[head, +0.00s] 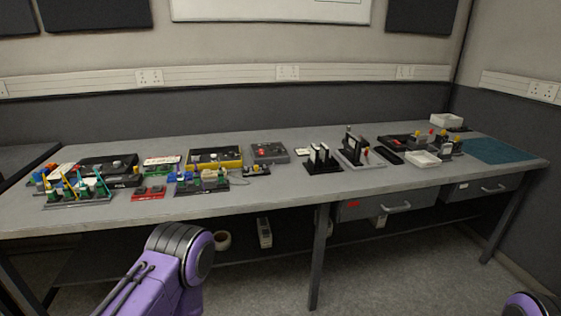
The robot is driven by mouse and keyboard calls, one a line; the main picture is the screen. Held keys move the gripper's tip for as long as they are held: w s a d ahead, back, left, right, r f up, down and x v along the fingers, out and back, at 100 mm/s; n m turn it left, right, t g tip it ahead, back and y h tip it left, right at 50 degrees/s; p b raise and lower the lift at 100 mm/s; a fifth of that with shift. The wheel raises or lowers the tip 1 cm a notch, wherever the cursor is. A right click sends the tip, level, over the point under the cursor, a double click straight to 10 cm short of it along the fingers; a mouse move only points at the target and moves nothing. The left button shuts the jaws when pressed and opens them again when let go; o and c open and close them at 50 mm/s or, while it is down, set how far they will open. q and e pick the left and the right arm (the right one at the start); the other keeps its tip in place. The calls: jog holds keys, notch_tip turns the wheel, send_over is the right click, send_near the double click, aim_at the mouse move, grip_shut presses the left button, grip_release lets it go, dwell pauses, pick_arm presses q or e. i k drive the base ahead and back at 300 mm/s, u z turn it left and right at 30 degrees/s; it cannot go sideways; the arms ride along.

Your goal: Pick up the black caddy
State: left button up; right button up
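Several small black holders stand on the long grey workbench (270,205), and I cannot tell for sure which is the black caddy. One black holder (312,168) with upright white pieces stands near the bench's middle front. A dark holder (458,147) with yellow-topped items stands at the right, near a teal mat. A dark rack (78,202) with green and yellow upright items stands at the left front. Neither gripper shows; only purple parts of my arms appear at the bottom, well short of the bench objects.
Yellow-edged (216,158) and grey (269,152) cases lie mid-bench. White trays (423,159) and a grey-based fixture (362,158) stand right of the middle. The teal mat (500,150) is bare. The bench's front strip is mostly clear; drawers (385,207) hang below it.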

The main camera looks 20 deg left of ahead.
aim_at(354, 154)
jog(key=u, duration=1)
jog(key=i, duration=0.85)
jog(key=z, duration=0.85)
jog(key=i, duration=0.5)
jog(key=z, duration=0.7)
